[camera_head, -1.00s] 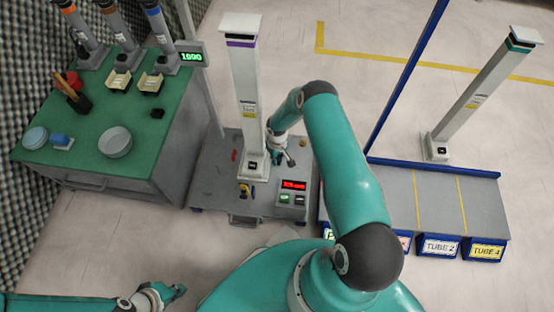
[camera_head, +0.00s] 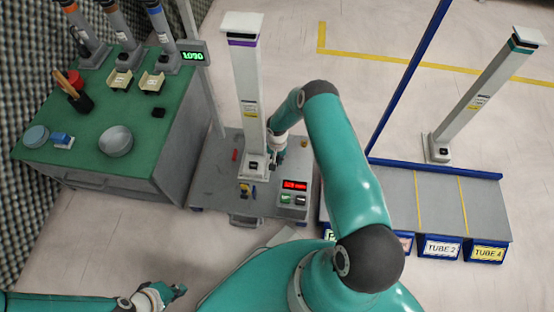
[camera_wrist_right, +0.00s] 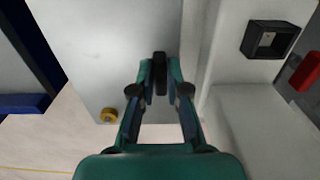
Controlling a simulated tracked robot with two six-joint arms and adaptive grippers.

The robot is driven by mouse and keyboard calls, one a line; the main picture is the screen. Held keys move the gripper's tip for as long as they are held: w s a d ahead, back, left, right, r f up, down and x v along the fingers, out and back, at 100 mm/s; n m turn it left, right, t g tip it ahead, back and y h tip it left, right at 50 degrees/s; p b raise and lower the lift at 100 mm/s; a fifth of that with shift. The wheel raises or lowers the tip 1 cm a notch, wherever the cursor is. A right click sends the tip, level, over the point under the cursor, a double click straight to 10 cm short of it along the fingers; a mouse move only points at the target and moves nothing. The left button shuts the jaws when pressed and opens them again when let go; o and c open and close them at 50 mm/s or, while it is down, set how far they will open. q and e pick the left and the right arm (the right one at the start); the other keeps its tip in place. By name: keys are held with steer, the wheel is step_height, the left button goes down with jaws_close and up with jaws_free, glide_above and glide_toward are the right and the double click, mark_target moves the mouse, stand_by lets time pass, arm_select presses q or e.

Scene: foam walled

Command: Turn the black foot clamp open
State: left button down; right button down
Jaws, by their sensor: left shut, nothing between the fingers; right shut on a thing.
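The white column with the purple band (camera_head: 245,90) stands upright on the grey cart (camera_head: 215,180). In the right wrist view the black foot clamp (camera_wrist_right: 160,74) is a short dark bar by the column's foot, between my fingertips. My right gripper (camera_wrist_right: 160,78) is shut on it. In the head view my right gripper (camera_head: 278,155) is at the right side of the column's foot, and the clamp there is too small to tell from the fingers. My left gripper (camera_head: 178,291) is shut and empty at the lower left, away from the cart.
A red display box (camera_head: 294,186) with buttons sits on the cart's front right. A brass knob (camera_wrist_right: 108,115) shows left of my fingers, and a black square socket (camera_wrist_right: 270,40) to the right. A green bench (camera_head: 150,135) stands left, a blue-edged platform (camera_head: 390,190) right.

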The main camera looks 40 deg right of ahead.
steer(key=shift+s, duration=0.2)
stand_by(0.3)
steer(key=c, duration=1.2)
jaws_free()
steer(key=shift+o, duration=0.2)
steer(key=shift+w, duration=0.1)
steer(key=shift+r, duration=0.1)
step_height(320, 180, up, 12)
steer(key=shift+f, duration=0.2)
